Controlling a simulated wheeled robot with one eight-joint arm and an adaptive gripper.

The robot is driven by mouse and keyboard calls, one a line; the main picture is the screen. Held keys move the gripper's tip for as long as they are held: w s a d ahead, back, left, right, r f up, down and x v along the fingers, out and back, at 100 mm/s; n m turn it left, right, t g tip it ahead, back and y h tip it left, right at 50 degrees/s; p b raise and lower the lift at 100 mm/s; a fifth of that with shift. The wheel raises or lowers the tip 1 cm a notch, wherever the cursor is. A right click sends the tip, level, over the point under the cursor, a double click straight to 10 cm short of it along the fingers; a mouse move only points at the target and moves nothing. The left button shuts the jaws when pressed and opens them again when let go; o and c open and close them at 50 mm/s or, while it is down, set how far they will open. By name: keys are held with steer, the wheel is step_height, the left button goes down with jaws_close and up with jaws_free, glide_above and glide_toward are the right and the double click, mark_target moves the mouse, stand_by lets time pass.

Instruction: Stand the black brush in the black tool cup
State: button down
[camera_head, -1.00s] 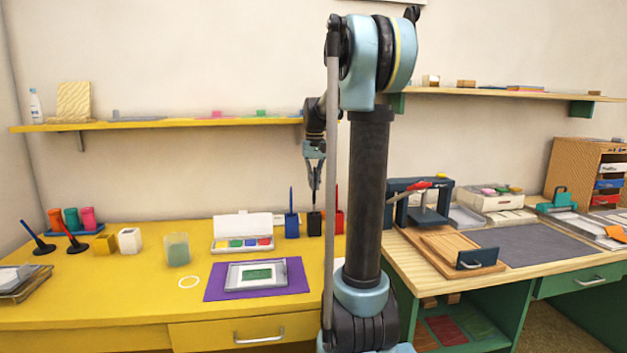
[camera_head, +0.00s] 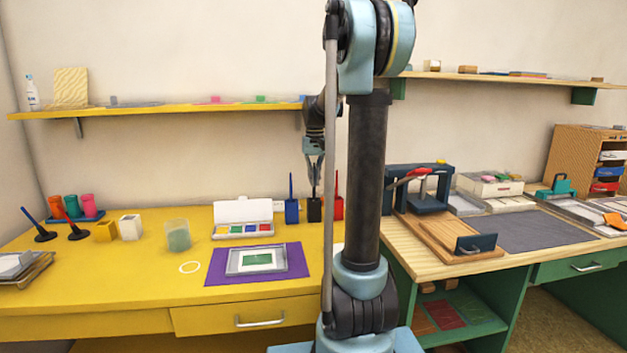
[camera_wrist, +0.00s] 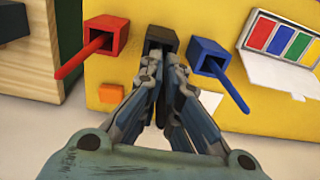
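The black tool cup (camera_head: 314,211) stands at the back right of the yellow table, between the blue cup and the red cup. In the wrist view the black cup (camera_wrist: 161,34) is straight ahead, at my fingertips. My gripper (camera_head: 314,176) points down over this cup, with its fingers nearly together. The thin dark black brush (camera_head: 314,190) shows below the fingertips, upright, with its lower end at the cup's mouth. How deep it sits in the cup is hidden. In the wrist view my gripper (camera_wrist: 161,62) covers most of the brush.
The blue cup (camera_head: 292,211) with a blue brush and the red cup (camera_head: 338,209) with a red brush stand close on either side. A paint box (camera_head: 243,229) lies to the left, with a purple mat (camera_head: 217,272) in front. A yellow shelf (camera_head: 180,109) hangs behind.

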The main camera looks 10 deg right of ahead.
steer(key=c, duration=1.7)
jaws_free()
step_height(320, 180, up, 12)
steer(key=shift+d, duration=0.1)
